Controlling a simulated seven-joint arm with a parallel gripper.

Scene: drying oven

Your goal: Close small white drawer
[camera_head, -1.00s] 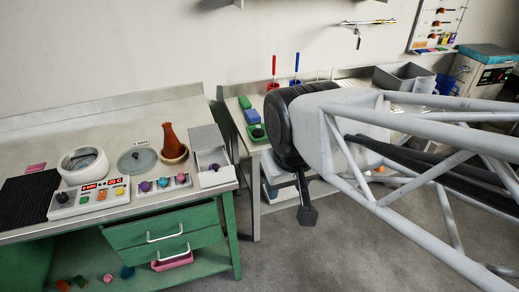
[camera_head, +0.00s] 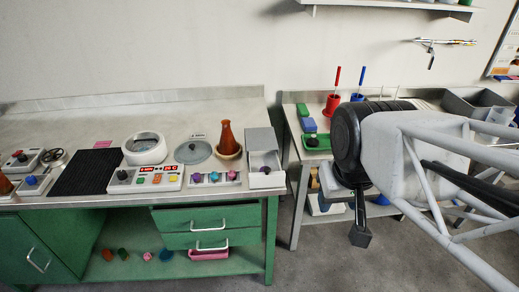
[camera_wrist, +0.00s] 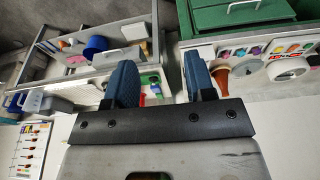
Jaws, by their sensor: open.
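The small white drawer (camera_head: 265,179) sticks out of the front of a small grey cabinet (camera_head: 260,140) at the right end of the green-fronted bench. It is open, with a dark round item inside. My gripper (camera_wrist: 160,80) has its two blue fingers spread apart with nothing held between them. In the head view part of my gripper (camera_head: 360,235) hangs right of the drawer, well apart from it, over the gap and second table; my arm hides the rest. I cannot make out the drawer clearly in the wrist view.
Left of the cabinet stand a brown flask (camera_head: 226,138), a grey lid (camera_head: 193,152), a strip of coloured knobs (camera_head: 213,179) and a white dish (camera_head: 146,148). Green drawers (camera_head: 210,220) are below. A second table (camera_head: 298,140) holds red and blue cups. A floor gap separates the tables.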

